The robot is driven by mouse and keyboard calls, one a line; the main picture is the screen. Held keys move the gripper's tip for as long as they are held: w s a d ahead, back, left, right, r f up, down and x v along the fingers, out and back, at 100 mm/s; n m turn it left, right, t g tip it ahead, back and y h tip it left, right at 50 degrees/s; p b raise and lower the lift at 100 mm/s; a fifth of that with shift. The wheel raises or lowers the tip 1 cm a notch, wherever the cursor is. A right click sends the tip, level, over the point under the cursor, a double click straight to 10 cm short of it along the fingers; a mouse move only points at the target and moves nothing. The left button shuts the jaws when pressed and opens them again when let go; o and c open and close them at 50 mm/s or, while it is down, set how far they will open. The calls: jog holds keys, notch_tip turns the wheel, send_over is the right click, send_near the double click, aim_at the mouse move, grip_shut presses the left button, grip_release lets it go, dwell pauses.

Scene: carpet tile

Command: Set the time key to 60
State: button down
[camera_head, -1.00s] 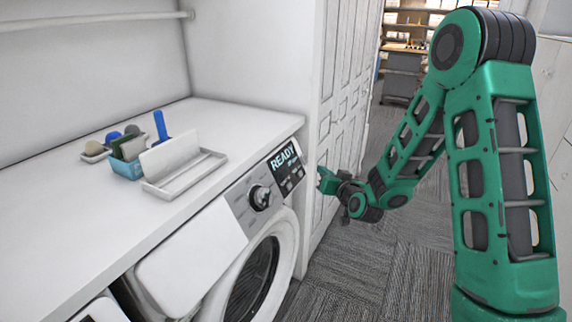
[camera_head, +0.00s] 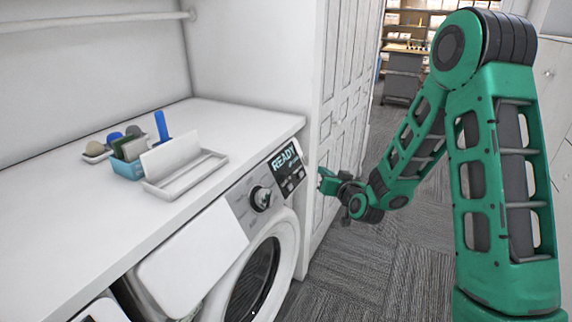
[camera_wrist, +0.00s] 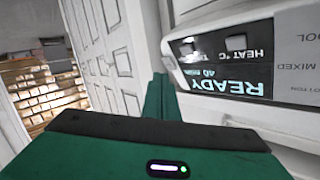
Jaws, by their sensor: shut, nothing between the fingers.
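The white washing machine (camera_head: 284,232) stands under the counter, with a control panel on its upper front. Its display (camera_head: 286,164) reads "READY" in the head view; in the wrist view the display (camera_wrist: 228,72) shows "READY", "40 min" and "HEAT °C", turned upside down or tilted. Small keys sit by the display; I cannot read a time key clearly. A round dial (camera_head: 261,198) is left of the display. My gripper (camera_head: 322,181) is shut and empty, just right of the panel and apart from it. In the wrist view, its green fingers (camera_wrist: 162,98) point up beside the display.
A white counter (camera_head: 75,212) holds a blue bin (camera_head: 127,168) with brushes and a white tray (camera_head: 188,176). A white panelled door (camera_head: 345,105) stands close behind my gripper. Grey carpet (camera_head: 385,270) is open below. Shelves show far back.

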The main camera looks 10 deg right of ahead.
aim_at(301, 175)
dwell(0.8)
jog(key=shift+s+d+r, duration=0.45)
jog(key=shift+s+d, duration=0.05)
jog(key=shift+d, duration=0.2)
jog(key=shift+s+d+r, duration=0.4)
jog(key=shift+s+d, duration=0.05)
jog(key=shift+d, duration=0.2)
jog(key=w+a+f, duration=0.4)
jog(key=a, duration=0.2)
jog(key=shift+w+a, duration=0.15)
jog(key=shift+w, duration=0.15)
jog(key=shift+a+f, duration=0.1)
jog(key=shift+f, duration=0.05)
dwell(1.6)
jog(key=shift+w+a, duration=0.15)
